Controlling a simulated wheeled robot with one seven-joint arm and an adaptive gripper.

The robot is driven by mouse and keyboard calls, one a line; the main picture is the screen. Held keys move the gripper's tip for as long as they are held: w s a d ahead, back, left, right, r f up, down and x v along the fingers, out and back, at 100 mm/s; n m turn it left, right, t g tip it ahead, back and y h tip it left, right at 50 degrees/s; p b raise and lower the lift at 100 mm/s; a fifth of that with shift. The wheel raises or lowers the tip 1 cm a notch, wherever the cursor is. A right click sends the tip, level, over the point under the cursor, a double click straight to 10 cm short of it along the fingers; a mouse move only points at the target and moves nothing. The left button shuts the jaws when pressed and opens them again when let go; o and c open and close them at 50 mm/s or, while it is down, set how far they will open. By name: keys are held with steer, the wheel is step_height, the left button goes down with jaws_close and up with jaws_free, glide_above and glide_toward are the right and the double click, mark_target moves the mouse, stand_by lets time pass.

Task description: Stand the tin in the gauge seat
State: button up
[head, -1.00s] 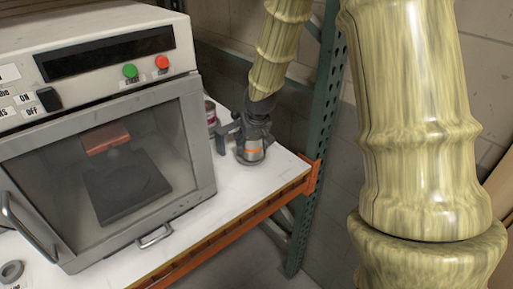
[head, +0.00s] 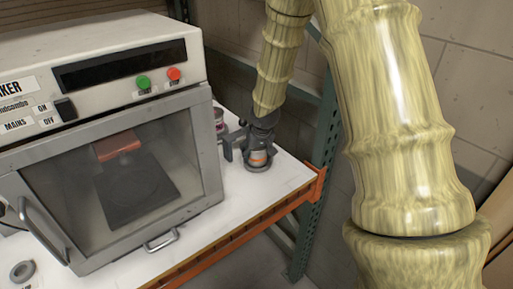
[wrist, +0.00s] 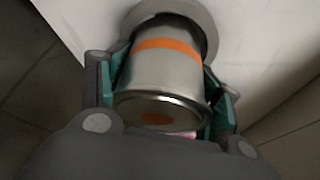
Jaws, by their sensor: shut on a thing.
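The tin (head: 259,157) is silver with an orange band, at the right end of the white shelf. My gripper (head: 260,140) is shut on it from above. In the wrist view the tin (wrist: 165,75) sits between both fingers of my gripper (wrist: 162,98), its rimmed end facing the camera. A grey ring (wrist: 207,22), which looks like the gauge seat, shows around the tin's far end on the white surface. I cannot tell whether the tin rests inside it or is just above it.
A shaker cabinet (head: 100,85) with a glass door fills the left. A pink-labelled can (head: 219,117) stands behind, left of my gripper. The orange shelf edge (head: 235,233) and green rack upright (head: 328,130) are close on the right. A small grey ring (head: 22,271) lies at lower left.

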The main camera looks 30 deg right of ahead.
steer(key=o, duration=1.4)
steer(key=shift+r, duration=0.1)
steer(key=shift+b+v, duration=0.8)
steer(key=shift+v, duration=5.15)
